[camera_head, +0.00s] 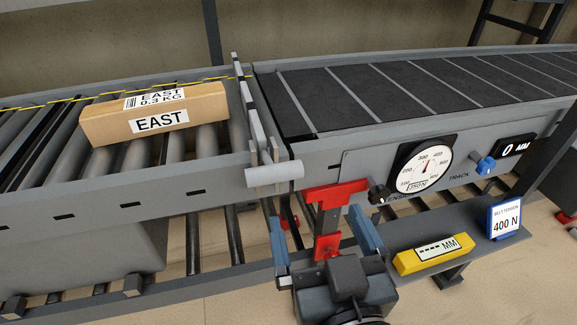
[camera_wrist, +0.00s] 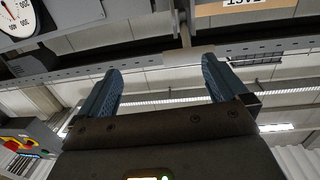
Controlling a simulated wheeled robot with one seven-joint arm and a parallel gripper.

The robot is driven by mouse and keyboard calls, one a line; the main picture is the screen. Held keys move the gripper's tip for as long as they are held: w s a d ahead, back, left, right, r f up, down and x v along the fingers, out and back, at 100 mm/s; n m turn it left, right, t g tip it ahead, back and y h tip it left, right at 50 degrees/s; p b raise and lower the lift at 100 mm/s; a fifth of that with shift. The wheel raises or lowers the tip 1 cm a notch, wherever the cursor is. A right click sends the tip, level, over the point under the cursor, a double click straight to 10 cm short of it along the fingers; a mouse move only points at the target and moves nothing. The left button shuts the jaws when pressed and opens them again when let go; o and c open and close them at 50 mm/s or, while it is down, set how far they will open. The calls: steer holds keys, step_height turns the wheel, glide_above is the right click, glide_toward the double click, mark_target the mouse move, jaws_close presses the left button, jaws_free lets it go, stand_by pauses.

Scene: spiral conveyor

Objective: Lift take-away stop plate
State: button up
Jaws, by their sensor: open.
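The stop plate (camera_head: 250,110) is a narrow grey upright plate across the joint between the roller conveyor and the dark belt. A light grey cylindrical handle (camera_head: 273,173) sits at its near end, outside the side rail. In the wrist view a pale bar that looks like this handle (camera_wrist: 188,54) lies just beyond the fingertips. My gripper (camera_head: 316,216) is open and empty, with blue fingers, below and right of the handle in the head view. In the wrist view my gripper (camera_wrist: 160,68) shows nothing between its fingers. A cardboard box labelled EAST (camera_head: 155,115) lies on the rollers left of the plate.
A red T-shaped part (camera_head: 335,190) appears between my fingers in the head view. A tension dial (camera_head: 425,166), a blue knob (camera_head: 486,165) and a black knob are on the right panel. A yellow gauge block (camera_head: 433,253) and a 400 N sign (camera_head: 506,218) stand on a shelf.

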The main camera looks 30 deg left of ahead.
mark_target(274, 170)
steer(key=shift+n+g+y, duration=0.4)
steer(key=shift+y, duration=0.1)
steer(key=a+r, duration=0.1)
steer(key=a, duration=0.2)
steer(key=a+r, duration=0.1)
steer(key=shift+s+a+r, duration=0.1)
steer(key=shift+a+r, duration=0.25)
steer(key=shift+a, duration=0.05)
steer(key=shift+a+r, duration=0.1)
steer(key=shift+a, duration=0.2)
steer(key=x, duration=0.7)
steer(key=shift+a, duration=0.1)
steer(key=shift+c, duration=0.5)
steer(key=c, duration=1.1)
steer(key=shift+f, duration=0.2)
